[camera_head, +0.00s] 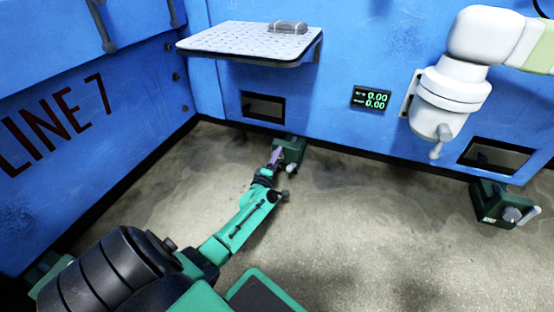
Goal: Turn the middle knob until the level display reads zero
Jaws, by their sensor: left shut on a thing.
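My left gripper (277,154) reaches from the lower left to a dark green box (294,146) low at the blue wall. Its purplish fingers are shut at the front of this box, on what appears to be the knob; the fingers hide most of it. A small level display (370,98) on the wall shows two green lines, both reading 0.00 as far as I can tell. A second dark green box (490,203) with a grey knob (513,215) stands at the right, away from my gripper. My right gripper is not in view.
A perforated shelf (235,42) with a clear grey block (288,28) juts from the wall above. A white robot arm (455,88) is mounted at the right. Dark wall openings (263,107) sit above the boxes. The concrete floor (380,210) between the boxes is clear.

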